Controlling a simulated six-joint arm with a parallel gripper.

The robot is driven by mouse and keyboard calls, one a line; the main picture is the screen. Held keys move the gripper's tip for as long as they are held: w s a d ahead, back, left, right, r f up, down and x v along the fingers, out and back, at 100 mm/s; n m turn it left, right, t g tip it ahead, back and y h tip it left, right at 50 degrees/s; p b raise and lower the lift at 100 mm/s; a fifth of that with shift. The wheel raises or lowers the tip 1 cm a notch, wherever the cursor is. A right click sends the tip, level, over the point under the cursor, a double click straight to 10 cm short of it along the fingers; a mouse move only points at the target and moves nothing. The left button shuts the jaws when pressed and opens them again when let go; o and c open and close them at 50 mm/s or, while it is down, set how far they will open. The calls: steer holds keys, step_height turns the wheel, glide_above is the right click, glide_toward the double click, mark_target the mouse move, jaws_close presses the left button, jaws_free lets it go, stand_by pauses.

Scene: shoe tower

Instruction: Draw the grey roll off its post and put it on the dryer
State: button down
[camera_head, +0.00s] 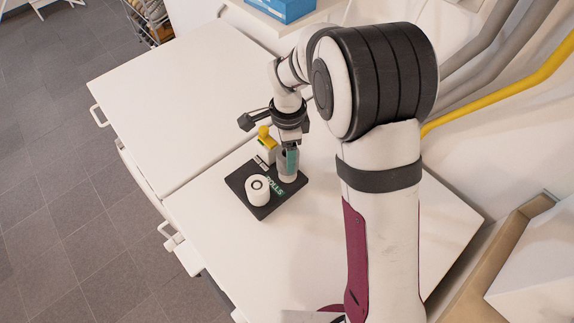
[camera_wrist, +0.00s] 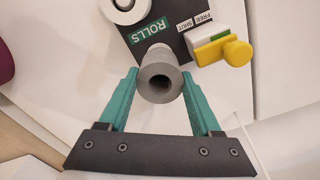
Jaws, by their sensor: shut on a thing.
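The grey roll (camera_wrist: 147,90) is between the teal fingers of my gripper (camera_wrist: 160,75) in the wrist view, its hollow end facing the camera. In the head view, my gripper (camera_head: 290,160) is shut on the grey roll (camera_head: 287,175), which is upright at the right side of the black board (camera_head: 237,182). The roll hides its post, and I cannot tell whether its base is lifted. Two white appliance-like tops lie side by side: the far one (camera_head: 160,95) is bare, and the near one (camera_head: 330,240) bears the board. No label shows which is the dryer.
A white roll (camera_head: 257,190) stands on the board, left of the grey one. A yellow-knobbed latch (camera_wrist: 225,52) beside FREE and SHUT labels is close to the grey roll. A blue box (camera_head: 282,8) is at the back. The far top has free room.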

steer(key=shift+r, duration=2.15)
steer(key=shift+s+a+n, duration=0.15)
steer(key=shift+a+n, duration=0.15)
steer(key=shift+a, duration=0.05)
steer(key=s+a+n, duration=1.3)
steer(key=a+n, duration=0.3)
steer(key=n, duration=0.1)
steer(key=f, duration=1)
steer(key=shift+a+f, duration=0.3)
steer(key=shift+f, duration=0.05)
steer(key=shift+f, duration=0.1)
steer(key=shift+c, duration=0.4)
jaws_free()
steer(key=shift+w, duration=0.1)
